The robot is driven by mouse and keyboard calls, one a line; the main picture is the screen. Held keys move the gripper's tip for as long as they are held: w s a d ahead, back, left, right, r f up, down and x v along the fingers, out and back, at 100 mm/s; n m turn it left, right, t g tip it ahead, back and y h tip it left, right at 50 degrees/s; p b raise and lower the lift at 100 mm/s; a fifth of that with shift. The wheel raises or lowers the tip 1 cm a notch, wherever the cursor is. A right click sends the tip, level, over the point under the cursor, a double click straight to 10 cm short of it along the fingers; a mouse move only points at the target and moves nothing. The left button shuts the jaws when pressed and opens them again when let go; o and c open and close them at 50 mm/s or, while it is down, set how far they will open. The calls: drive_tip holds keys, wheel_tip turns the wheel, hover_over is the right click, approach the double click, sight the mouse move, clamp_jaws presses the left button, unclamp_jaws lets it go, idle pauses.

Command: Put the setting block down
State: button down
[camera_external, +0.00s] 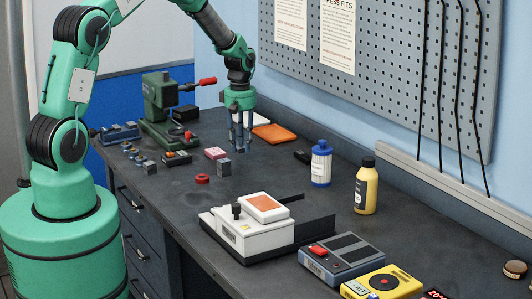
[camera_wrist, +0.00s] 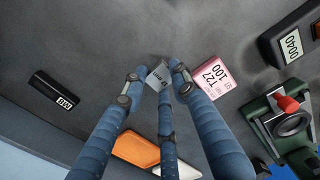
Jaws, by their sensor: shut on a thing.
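The setting block (camera_wrist: 159,76) is a small grey block with a printed label. In the wrist view it sits between the fingertips of my gripper (camera_wrist: 157,82), which is shut on it. In the external view my gripper (camera_external: 240,145) points down over the back half of the bench. The height of the held block above the bench is unclear. A pink labelled block (camera_wrist: 213,75) lies to its right in the wrist view.
A red ring (camera_external: 202,179) lies in front. A green vise (camera_external: 160,110) stands at the back left, and an orange tray (camera_external: 274,134) lies behind. A small black block (camera_wrist: 54,90) lies left in the wrist view. A white device (camera_external: 245,225) stands nearer the front. Dark bench between is bare.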

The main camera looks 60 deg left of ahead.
sight(242, 147)
drive_tip(key=shift+f, duration=1.5)
drive_tip(key=c, duration=1.4)
unclamp_jaws()
drive_tip(key=shift+f, duration=0.15)
drive_tip(key=shift+o, duration=0.2)
wheel_tip(242, 147, up, 12)
drive_tip(key=p, duration=0.1)
drive_tip(key=shift+r, duration=0.2)
